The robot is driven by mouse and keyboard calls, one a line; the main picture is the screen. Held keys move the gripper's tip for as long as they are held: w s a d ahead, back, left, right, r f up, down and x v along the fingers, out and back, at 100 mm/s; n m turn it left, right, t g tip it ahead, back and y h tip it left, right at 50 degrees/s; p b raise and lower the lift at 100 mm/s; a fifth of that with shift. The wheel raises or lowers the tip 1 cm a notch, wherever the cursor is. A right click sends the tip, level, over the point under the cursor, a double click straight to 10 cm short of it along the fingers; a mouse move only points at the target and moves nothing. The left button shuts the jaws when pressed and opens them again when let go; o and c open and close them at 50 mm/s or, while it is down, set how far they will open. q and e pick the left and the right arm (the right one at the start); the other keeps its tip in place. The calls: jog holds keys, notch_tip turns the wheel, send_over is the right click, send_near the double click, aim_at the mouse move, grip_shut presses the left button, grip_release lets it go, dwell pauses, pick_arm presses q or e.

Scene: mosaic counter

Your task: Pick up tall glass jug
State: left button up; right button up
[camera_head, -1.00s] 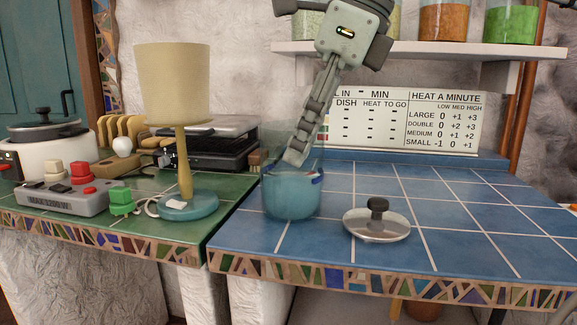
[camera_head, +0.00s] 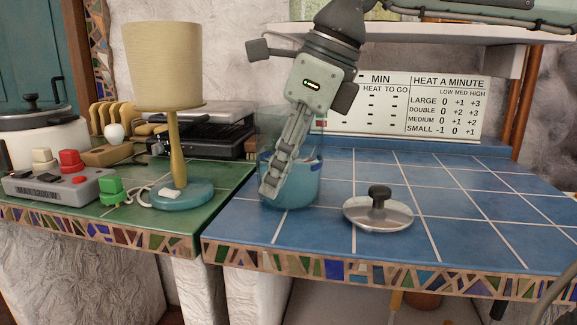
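The tall glass jug (camera_head: 307,186) stands upright near the front left corner of the blue tiled counter. It is clear, looks bluish against the tiles, and its upper outline is faint. My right gripper (camera_head: 269,191) comes down from above with its fingers slanting to the lower left. The fingers overlap the left part of the jug, and they seem to be in front of its near side. I see the fingers edge-on, so their gap and any contact with the glass are hidden. My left gripper is not in view.
A lamp (camera_head: 175,150) stands left on the green counter (camera_head: 225,180). A shelf (camera_head: 440,30) hangs above, and a sign (camera_head: 445,105) leans behind. The right of the blue counter is clear.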

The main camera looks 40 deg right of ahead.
aim_at(276, 136)
grip_shut()
jog(key=shift+r, duration=0.2)
dwell(0.4)
jog(key=shift+w+r, duration=0.1)
jog(key=shift+r, duration=0.45)
jog(key=r, duration=0.3)
jog(key=shift+a+r, duration=0.1)
jog(key=shift+a, duration=0.1)
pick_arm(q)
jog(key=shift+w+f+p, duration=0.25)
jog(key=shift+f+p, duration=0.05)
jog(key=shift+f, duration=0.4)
pick_arm(e)
jog(key=s+a+r, duration=0.3)
jog(key=a+r, duration=0.3)
jog(key=a, duration=0.4)
jog(key=shift+s+a+r, duration=0.25)
jog(key=shift+s+a, duration=0.1)
jog(key=shift+a, duration=0.05)
